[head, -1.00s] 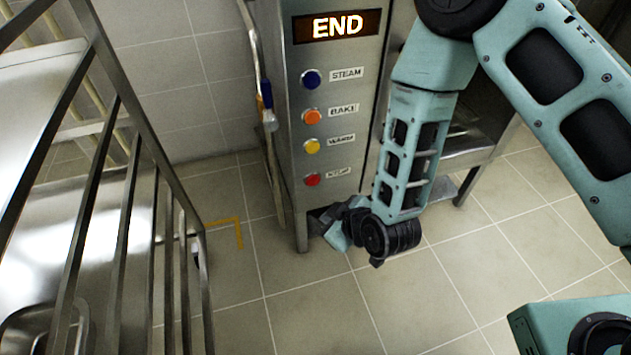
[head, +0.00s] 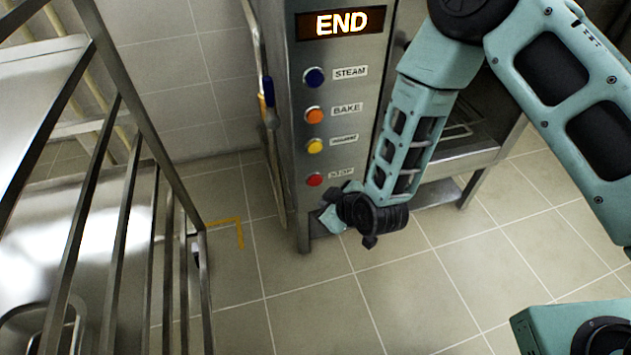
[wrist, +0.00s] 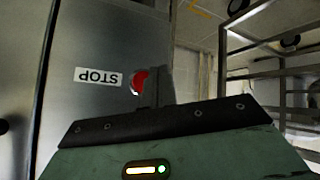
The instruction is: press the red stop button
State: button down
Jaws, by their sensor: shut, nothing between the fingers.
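The red stop button (head: 315,179) is the lowest of the buttons on the steel oven panel, beside its STOP label (head: 341,173). It also shows in the wrist view (wrist: 138,82), partly hidden behind my gripper's fingers. My gripper (head: 330,218) is just below the button in the head view, angled toward the panel. In the wrist view the shut fingers (wrist: 157,88) stand just right of the button and overlap its edge. I cannot tell whether they touch it. The gripper holds nothing.
Above are a yellow button (head: 315,146), an orange BAKE button (head: 314,115) and a blue STEAM button (head: 314,77). The display (head: 341,22) reads END. A steel rack (head: 118,150) stands at the left. The tiled floor (head: 300,310) in front is clear.

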aim_at(313, 186)
jog(key=shift+w+a, duration=0.3)
jog(key=shift+w, duration=0.65)
jog(key=shift+w+a, duration=0.25)
jog(key=shift+w, duration=0.65)
dwell(0.6)
jog(key=shift+w+a, duration=0.1)
jog(key=shift+w, duration=0.3)
jog(key=shift+w+a, duration=0.15)
jog(key=shift+w, duration=0.25)
dwell(0.8)
jog(key=shift+s, duration=0.1)
jog(key=shift+s+d, duration=0.25)
jog(key=shift+s, duration=0.5)
jog(key=shift+s, duration=0.1)
jog(key=s, duration=0.2)
jog(key=s+d, duration=0.1)
jog(key=s, duration=0.1)
jog(key=shift+s+d+p, duration=0.2)
jog(key=shift+s+p, duration=0.1)
jog(key=shift+p, duration=0.1)
